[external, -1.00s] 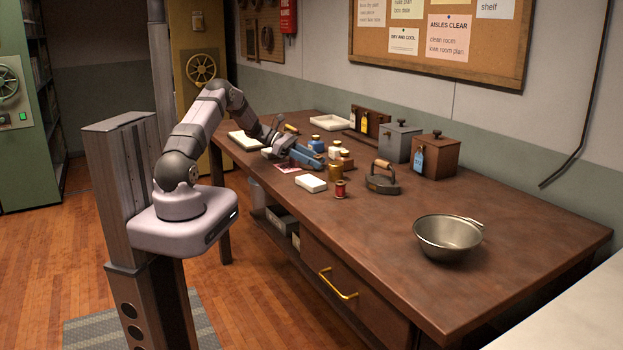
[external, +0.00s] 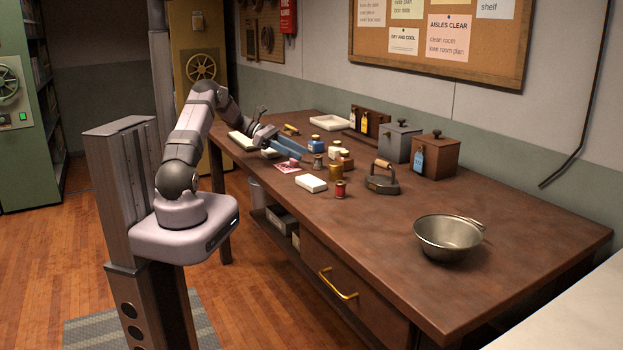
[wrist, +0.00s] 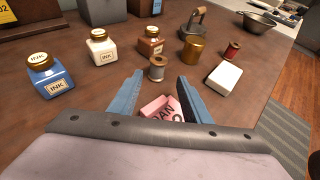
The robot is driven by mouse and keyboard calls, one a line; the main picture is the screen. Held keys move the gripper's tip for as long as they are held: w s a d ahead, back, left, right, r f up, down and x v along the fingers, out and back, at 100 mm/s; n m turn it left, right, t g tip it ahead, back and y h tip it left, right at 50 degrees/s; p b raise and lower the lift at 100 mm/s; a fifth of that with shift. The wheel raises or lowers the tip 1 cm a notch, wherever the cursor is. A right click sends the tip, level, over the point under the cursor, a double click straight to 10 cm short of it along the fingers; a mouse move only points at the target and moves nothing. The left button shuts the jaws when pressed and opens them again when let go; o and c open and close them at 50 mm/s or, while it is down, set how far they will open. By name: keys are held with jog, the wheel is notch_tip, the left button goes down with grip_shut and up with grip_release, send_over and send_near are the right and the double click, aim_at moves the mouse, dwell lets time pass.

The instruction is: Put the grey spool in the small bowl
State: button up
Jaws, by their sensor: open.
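The grey spool (external: 318,161) stands upright on the table. In the wrist view the spool (wrist: 157,68) is just beyond my fingertips, roughly centred between them. My gripper (wrist: 157,84) is open and empty, its two blue fingers apart. In the external view my gripper (external: 302,152) is above the table, left of the spool. The metal bowl (external: 448,237) with a small side handle sits at the table's near right, well away from my gripper. It also shows at the top right of the wrist view (wrist: 260,22), and it looks empty.
Near the spool are a blue ink bottle (wrist: 49,77), white (wrist: 102,47) and brown (wrist: 151,43) bottles, a brass cylinder (wrist: 194,50), a red spool (wrist: 232,50) and a white block (wrist: 224,77). A pink card (wrist: 160,106) lies below my fingers. A flat iron (external: 382,180) stands towards the bowl.

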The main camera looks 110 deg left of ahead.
jog(key=shift+r, duration=0.1)
jog(key=w+d+r+n+t+y+p, duration=0.1)
jog(key=w+d+r+p, duration=0.35)
jog(key=r, duration=0.45)
jog(key=n+g+y, duration=0.3)
jog(key=n+y, duration=0.3)
send_near(315, 156)
jog(key=x, duration=0.4)
jog(key=shift+s+f, duration=0.1)
jog(key=shift+s, duration=0.05)
jog(key=shift+f+m, duration=0.1)
jog(key=shift+m, duration=0.4)
jog(key=shift+w+d+r+p+x, duration=0.1)
jog(key=shift+p+x, duration=0.2)
jog(key=shift+x, duration=0.7)
jog(key=shift+w+d+r+p+x, duration=0.1)
jog(key=shift+p+x, duration=0.25)
jog(key=shift+x, duration=0.65)
jog(key=shift+w+p+x, duration=0.1)
jog(key=shift+p+x, duration=0.2)
jog(key=shift+x, duration=0.75)
jog(key=shift+w+a+f, duration=0.3)
jog(key=shift+w, duration=0.1)
